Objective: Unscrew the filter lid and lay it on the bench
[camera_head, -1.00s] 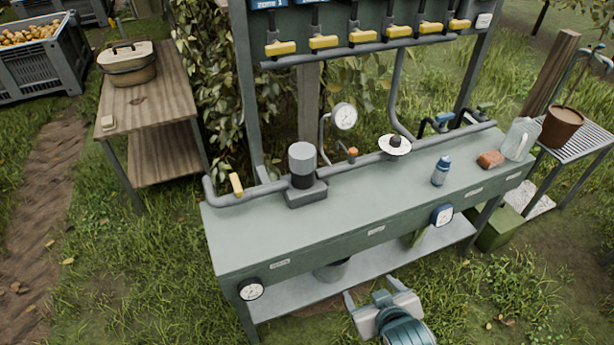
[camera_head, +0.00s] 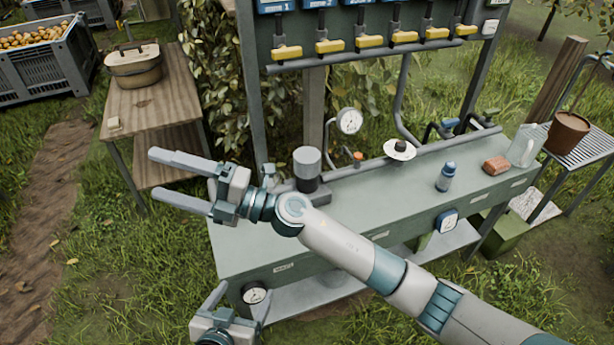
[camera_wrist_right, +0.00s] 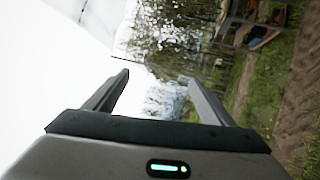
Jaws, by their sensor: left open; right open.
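The filter appears to be the short upright cylinder on the bench pipe in the head view, with a grey cap (camera_head: 307,160), seemingly the lid, on a dark body. The cap sits upright on it. My right gripper (camera_head: 153,174) is open and empty, left of the filter, pointing left; its arm crosses in front of the bench and hides part of the filter's base. The right wrist view shows its two spread fingers (camera_wrist_right: 155,92) with nothing between them. My left gripper (camera_head: 244,293) is open and empty at the bottom, by the bench's front left corner.
The green bench (camera_head: 365,200) has clear top right of the filter. A blue bottle (camera_head: 446,177), a brick-red block (camera_head: 496,165) and a clear jug (camera_head: 525,146) stand at its right. A white disc (camera_head: 400,151) and a gauge (camera_head: 348,121) are at the pipe. A wooden table (camera_head: 150,105) stands left.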

